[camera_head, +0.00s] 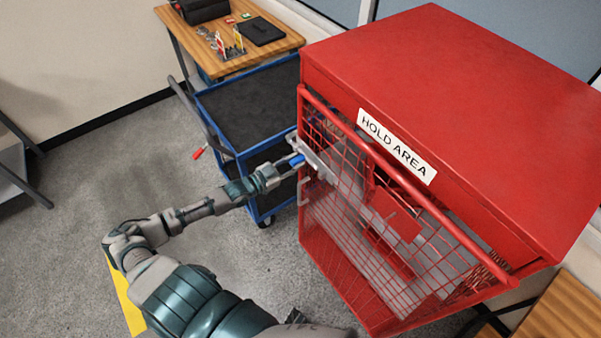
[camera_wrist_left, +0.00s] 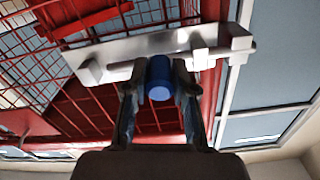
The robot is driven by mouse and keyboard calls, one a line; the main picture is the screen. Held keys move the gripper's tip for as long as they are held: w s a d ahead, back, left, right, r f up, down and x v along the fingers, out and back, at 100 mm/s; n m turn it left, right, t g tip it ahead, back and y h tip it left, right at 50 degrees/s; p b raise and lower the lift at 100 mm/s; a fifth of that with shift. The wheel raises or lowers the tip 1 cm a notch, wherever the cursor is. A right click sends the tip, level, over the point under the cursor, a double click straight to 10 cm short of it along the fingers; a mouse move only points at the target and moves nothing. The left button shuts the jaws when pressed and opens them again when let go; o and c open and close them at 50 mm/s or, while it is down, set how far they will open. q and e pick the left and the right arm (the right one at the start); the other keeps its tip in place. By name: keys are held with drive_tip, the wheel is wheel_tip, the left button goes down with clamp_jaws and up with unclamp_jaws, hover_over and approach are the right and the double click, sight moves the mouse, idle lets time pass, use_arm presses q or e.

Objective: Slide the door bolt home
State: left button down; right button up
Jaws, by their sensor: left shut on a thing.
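The door bolt is a grey metal rod on a pale plate (camera_wrist_left: 130,50) fixed to the red mesh door (camera_head: 385,215) of the red cabinet. Its blue knob (camera_wrist_left: 159,78) sits between the two fingers of my left gripper (camera_wrist_left: 160,88), which is shut on it. In the head view the blue knob (camera_head: 297,160) shows at the door's left edge, with my left gripper (camera_head: 292,164) at it. The rod's end passes a bracket on the plate in the wrist view. Whether it enters a catch on the frame I cannot tell. My right gripper is not in view.
A blue cart (camera_head: 250,105) stands close behind my left forearm. A wooden table (camera_head: 262,42) with small items is at the back. A "HOLD AREA" sign (camera_head: 397,146) is on the cabinet. Grey floor (camera_head: 150,190) is clear at left.

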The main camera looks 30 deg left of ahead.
use_arm(q)
drive_tip(key=shift+w+a+r, duration=0.2)
drive_tip(key=shift+a+r, duration=0.05)
drive_tip(key=shift+r, duration=0.2)
drive_tip(key=c, duration=1.4)
unclamp_jaws()
drive_tip(key=o, duration=0.4)
drive_tip(key=shift+d, duration=0.15)
drive_tip(key=shift+o, duration=0.3)
drive_tip(key=shift+w+f, duration=0.15)
drive_tip(key=shift+f, duration=0.2)
drive_tip(key=shift+v, duration=0.8)
drive_tip(key=v, duration=1)
drive_tip(key=shift+s, duration=0.2)
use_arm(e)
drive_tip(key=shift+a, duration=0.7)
use_arm(q)
drive_tip(key=shift+a+f, duration=0.1)
drive_tip(key=shift+a, duration=0.15)
